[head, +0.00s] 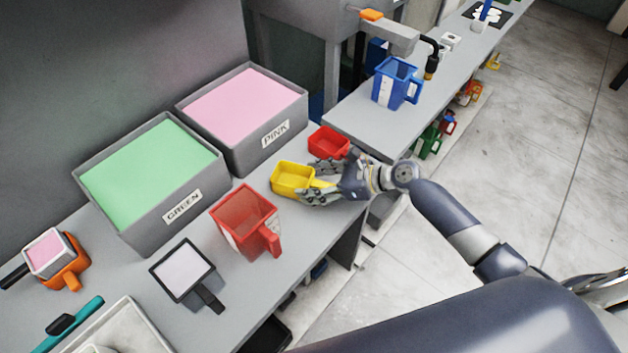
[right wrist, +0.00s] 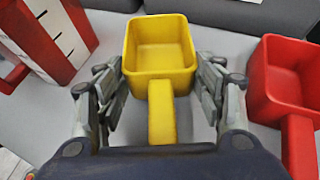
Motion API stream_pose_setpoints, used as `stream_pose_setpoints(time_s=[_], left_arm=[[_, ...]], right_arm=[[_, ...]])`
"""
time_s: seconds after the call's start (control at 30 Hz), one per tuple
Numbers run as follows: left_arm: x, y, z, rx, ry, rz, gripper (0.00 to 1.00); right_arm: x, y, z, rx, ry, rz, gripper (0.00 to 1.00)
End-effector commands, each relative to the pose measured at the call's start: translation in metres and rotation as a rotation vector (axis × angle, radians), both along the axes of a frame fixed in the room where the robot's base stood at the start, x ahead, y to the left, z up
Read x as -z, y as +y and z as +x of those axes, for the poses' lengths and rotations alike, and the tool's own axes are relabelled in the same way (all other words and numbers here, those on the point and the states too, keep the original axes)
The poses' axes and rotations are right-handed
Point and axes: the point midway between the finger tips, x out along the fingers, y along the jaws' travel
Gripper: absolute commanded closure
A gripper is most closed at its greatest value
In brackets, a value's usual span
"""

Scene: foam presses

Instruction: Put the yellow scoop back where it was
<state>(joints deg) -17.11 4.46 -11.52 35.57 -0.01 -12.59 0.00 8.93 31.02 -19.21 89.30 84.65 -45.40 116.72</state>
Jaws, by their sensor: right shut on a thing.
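The yellow scoop (head: 292,179) is at the bench's right part, in front of the pink bin, its empty bowl upright and its handle toward my right gripper (head: 325,185). In the right wrist view the yellow scoop (right wrist: 160,52) lies between the two finger sets of the right gripper (right wrist: 168,100), which is shut on it. I cannot tell whether the scoop rests on the bench or hangs just above it. The left gripper is not in view.
A red scoop (head: 328,142) is close on the far side, and a red jug (head: 245,222) on the near side. Behind are the GREEN bin (head: 182,208) and PINK bin (head: 275,134). A blue jug (head: 395,83) stands on the farther bench.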

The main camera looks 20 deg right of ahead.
Motion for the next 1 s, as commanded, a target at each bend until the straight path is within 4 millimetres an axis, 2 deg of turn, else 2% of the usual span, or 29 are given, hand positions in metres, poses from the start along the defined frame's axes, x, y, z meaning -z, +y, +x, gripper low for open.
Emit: stream_pose_setpoints(time_s=[0.2, 0.23, 0.3, 0.73, 0.87, 1.0], left_arm=[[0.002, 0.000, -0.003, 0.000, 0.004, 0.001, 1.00], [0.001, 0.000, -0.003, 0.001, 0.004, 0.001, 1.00], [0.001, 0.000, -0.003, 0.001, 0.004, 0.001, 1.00], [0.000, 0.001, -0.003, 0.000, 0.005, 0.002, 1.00], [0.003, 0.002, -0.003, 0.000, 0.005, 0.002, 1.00], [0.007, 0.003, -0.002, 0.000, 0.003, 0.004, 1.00]], right_arm=[[0.004, 0.000, 0.000, 0.001, 0.000, 0.001, 0.84], [0.003, 0.000, 0.000, 0.001, 0.000, 0.000, 0.30], [0.003, 0.000, 0.000, 0.000, 0.001, 0.000, 0.17], [-0.002, 0.000, 0.000, 0.000, -0.001, -0.001, 0.17], [-0.006, -0.013, -0.008, 0.003, 0.000, -0.001, 0.17], [-0.018, -0.035, -0.024, 0.001, 0.001, -0.004, 0.17]])
